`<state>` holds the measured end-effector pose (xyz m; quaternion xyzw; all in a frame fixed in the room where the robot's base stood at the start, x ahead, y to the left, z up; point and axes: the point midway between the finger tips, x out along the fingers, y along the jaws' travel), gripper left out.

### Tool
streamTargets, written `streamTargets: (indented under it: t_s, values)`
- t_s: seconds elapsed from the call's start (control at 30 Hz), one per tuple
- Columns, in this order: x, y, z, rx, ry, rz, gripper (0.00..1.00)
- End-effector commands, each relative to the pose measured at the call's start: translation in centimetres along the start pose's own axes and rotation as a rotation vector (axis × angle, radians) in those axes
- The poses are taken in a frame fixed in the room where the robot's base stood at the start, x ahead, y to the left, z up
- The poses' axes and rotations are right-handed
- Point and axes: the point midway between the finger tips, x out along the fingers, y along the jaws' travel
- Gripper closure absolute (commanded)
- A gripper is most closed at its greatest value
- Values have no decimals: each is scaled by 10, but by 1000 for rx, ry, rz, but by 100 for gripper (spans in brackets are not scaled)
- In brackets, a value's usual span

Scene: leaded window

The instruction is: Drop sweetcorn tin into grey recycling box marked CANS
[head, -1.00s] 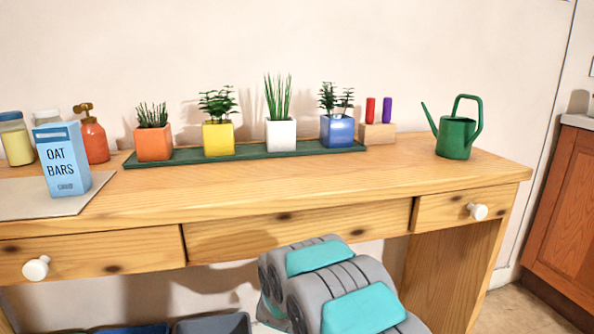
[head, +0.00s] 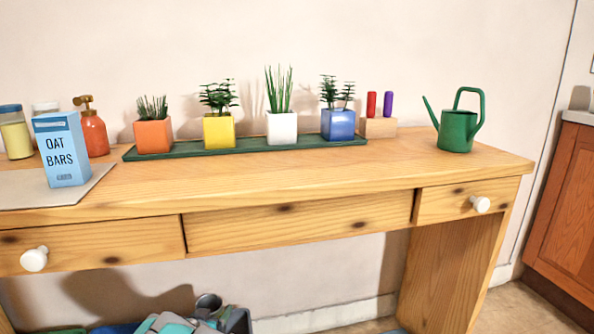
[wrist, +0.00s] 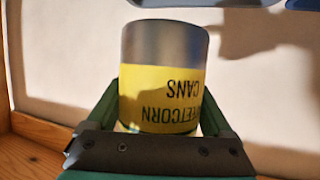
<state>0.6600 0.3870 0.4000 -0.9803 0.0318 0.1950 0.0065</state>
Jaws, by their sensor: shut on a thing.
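The sweetcorn tin (wrist: 160,95) is a silver can with a yellow label. In the wrist view its lettering is upside down and partly cut off; "CANS" and the end of "SWEETCORN" show. My gripper (wrist: 162,108) is shut on it, with green fingers on either side.
A wooden desk (head: 300,180) spans the view above the tin, with plants, an oat bars box (head: 62,150) and a watering can (head: 458,125) on top. Blue (head: 115,328) and green (head: 65,331) edges show low at left.

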Motion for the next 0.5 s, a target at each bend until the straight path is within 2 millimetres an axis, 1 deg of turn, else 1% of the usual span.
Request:
streamTargets:
  t_s: [0.03, 0.23, 0.37, 0.5]
  values:
    - [4, 0, 10, 0, 0, 0, 69]
    - [14, 0, 32, 0, 0, 0, 69]
    - [17, 0, 40, 0, -1, -1, 69]
    - [17, 0, 42, 0, 0, -1, 69]
